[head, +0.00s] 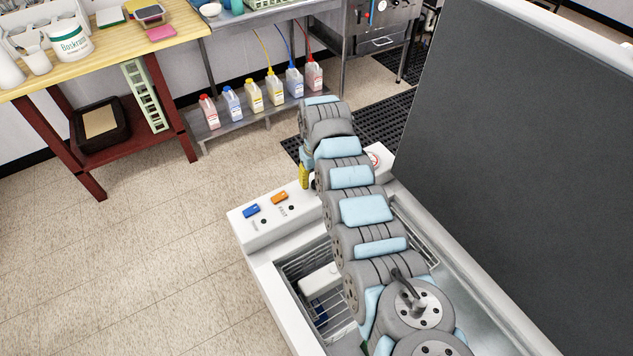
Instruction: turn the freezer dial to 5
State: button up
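The chest freezer (255,262) stands open at the lower right, its dark lid (520,150) raised. Its white control ledge (268,232) carries a blue rocker switch (251,211) and an orange rocker switch (279,198), with small dark round spots beside them. My arm reaches across the freezer opening and over the ledge.
Wire baskets (304,262) and a white item (320,280) lie inside the freezer. Several coloured bottles (254,97) line a low shelf. A wooden-topped table (100,45) stands upper left. The tiled floor at left is clear.

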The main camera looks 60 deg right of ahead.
jog(key=shift+f, duration=0.85)
grip_shut()
